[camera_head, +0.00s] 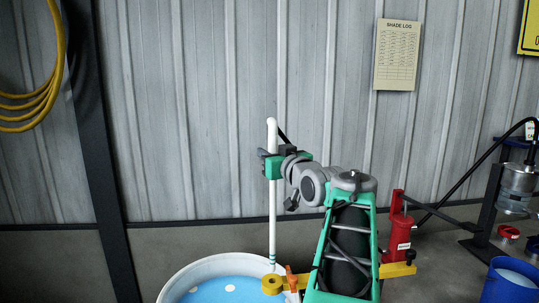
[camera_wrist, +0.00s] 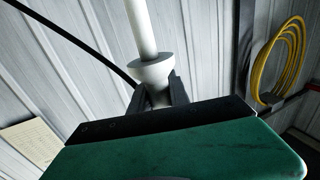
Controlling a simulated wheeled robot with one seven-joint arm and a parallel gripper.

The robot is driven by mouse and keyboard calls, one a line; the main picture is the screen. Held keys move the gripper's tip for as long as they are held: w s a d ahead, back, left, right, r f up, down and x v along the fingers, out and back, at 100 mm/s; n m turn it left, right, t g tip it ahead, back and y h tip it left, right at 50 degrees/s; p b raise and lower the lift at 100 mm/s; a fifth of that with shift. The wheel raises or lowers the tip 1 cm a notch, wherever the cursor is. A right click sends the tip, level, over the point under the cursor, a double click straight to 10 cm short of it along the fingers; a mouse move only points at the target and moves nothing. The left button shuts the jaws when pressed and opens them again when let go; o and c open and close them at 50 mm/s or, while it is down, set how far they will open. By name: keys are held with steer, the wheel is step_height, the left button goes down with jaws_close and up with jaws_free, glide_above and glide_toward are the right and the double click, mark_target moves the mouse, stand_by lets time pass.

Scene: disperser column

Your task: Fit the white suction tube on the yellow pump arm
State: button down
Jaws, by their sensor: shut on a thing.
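The white suction tube (camera_head: 272,215) stands upright in the head view, with a rounded top and dark green bands near its lower end. My gripper (camera_head: 267,164) is shut on its upper part. In the wrist view, the fingers (camera_wrist: 160,93) close below a pale flared collar (camera_wrist: 152,72), and the tube runs on past it. The yellow pump arm shows as a yellow ring-shaped end (camera_head: 272,285) over the drum and a yellow bar (camera_head: 398,270) at right; my arm hides the middle. The tube's lower end is close to the yellow end; I cannot tell whether they touch.
A white drum (camera_head: 172,290) with blue contents stands below the tube. A red pump cylinder (camera_head: 397,235) stands right of my arm. A dark post (camera_head: 95,130), a yellow hose (camera_head: 48,95) and a blue bucket (camera_head: 508,285) stand farther out. The corrugated wall is behind.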

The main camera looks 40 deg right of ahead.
step_height(320, 180, down, 2)
steer(key=shift+a+f+b, duration=0.1)
steer(key=shift+f+b, duration=0.05)
steer(key=shift+b, duration=1.55)
stand_by(0.9)
steer(key=shift+f, duration=0.2)
